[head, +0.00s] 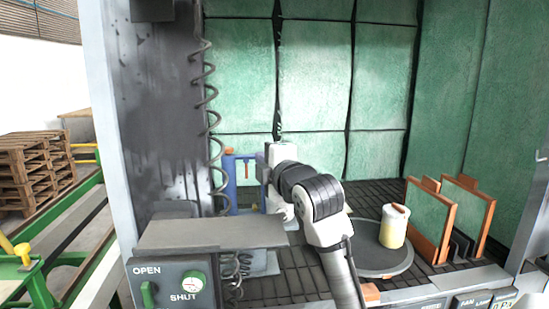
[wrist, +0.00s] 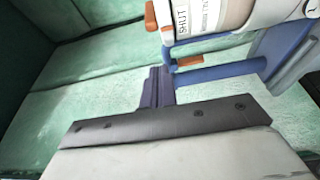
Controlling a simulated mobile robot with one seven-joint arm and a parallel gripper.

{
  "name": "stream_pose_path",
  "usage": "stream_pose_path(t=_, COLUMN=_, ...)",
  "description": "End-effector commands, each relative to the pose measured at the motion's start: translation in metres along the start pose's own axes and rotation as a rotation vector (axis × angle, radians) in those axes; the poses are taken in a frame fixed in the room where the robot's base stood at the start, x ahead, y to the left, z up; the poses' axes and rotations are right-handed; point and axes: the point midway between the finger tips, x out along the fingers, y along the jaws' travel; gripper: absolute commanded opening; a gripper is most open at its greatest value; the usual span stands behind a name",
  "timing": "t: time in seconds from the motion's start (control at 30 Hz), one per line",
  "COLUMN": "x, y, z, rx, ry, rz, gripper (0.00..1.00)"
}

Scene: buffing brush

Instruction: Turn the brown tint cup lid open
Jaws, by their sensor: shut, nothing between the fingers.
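In the wrist view, a white cup (wrist: 272,14) lies across the top right with a beige-brown band (wrist: 228,14). A white label on it reads "SHUT". My gripper (wrist: 158,72) shows its dark fingers closed together, empty, below and left of the cup; I see no contact with it. In the head view my arm reaches over the booth floor to the blue stand, and my wrist hides the cup and fingertips there.
A blue stand (head: 240,184) is at the booth's back left; its blue bars (wrist: 220,72) run below the cup in the wrist view. A pale yellow cup (head: 393,230) stands on a dark round plate (head: 372,262). Orange-edged panels (head: 430,222) stand at right. A grey shelf (head: 212,234) lies in front.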

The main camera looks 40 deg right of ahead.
Motion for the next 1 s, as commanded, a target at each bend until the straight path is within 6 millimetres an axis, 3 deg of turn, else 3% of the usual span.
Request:
stream_pose_path(t=0.07, x=0.017, y=0.004, z=-0.001, rx=0.001, ry=0.001, rz=-0.002, gripper=0.0)
stream_pose_path(t=0.2, x=0.007, y=0.003, z=0.023, rx=0.002, ry=-0.005, rz=0.0, gripper=0.0)
stream_pose_path(t=0.4, x=0.002, y=0.001, z=0.036, rx=0.001, ry=-0.001, rz=0.001, gripper=0.0)
stream_pose_path(t=1.0, x=0.001, y=-0.002, z=0.04, rx=0.002, ry=0.03, rz=-0.004, gripper=0.0)
